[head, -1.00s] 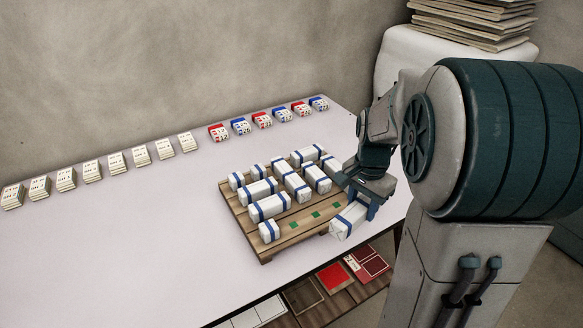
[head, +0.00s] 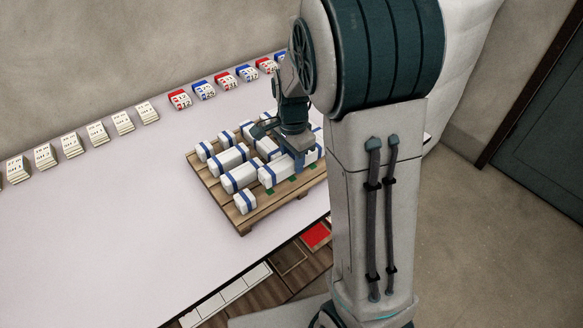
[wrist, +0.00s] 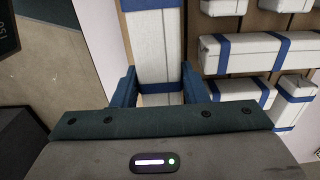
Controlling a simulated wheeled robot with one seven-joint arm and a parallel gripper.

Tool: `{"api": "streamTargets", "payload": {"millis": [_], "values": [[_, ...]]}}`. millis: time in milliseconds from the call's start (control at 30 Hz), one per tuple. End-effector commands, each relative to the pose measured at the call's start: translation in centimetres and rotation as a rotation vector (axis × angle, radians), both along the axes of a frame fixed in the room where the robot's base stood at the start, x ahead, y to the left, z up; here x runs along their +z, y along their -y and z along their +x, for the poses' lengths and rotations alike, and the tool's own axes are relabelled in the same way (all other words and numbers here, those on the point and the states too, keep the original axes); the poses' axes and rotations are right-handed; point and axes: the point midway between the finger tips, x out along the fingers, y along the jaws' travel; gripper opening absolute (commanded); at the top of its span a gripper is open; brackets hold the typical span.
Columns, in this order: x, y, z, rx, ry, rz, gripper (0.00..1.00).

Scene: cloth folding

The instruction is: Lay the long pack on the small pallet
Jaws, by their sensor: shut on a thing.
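The small pallet (head: 264,207) is a wooden slatted pallet on the table, carrying several white packs with blue bands, such as a short pack (head: 245,202) at its near left corner. My gripper (head: 300,158) is over the pallet's near right part, shut on the long white pack (head: 279,174) with blue bands. In the wrist view, the long pack (wrist: 155,50) lies between the two blue fingers (wrist: 157,88). Green marks (head: 270,190) show on the pallet just in front of the held pack. I cannot tell whether the held pack touches the pallet. My arm hides the pallet's right side.
A row of red and blue small boxes (head: 202,90) and cream card stacks (head: 97,133) runs along the table's back. The table (head: 110,225) is clear left of the pallet. A lower shelf (head: 250,297) holds flat panels and a red item (head: 316,236).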

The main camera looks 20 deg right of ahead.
Motion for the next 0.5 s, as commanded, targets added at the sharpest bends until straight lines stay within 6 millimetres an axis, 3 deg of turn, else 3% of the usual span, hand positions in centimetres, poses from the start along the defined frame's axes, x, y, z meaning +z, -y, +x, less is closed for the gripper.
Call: {"api": "streamTargets", "payload": {"millis": [333,500], "values": [[-3.9,-0.1,0.0,-0.002,-0.002,0.000,0.14],[-4.1,-0.1,0.1,-0.001,0.001,0.000,0.14]]}}
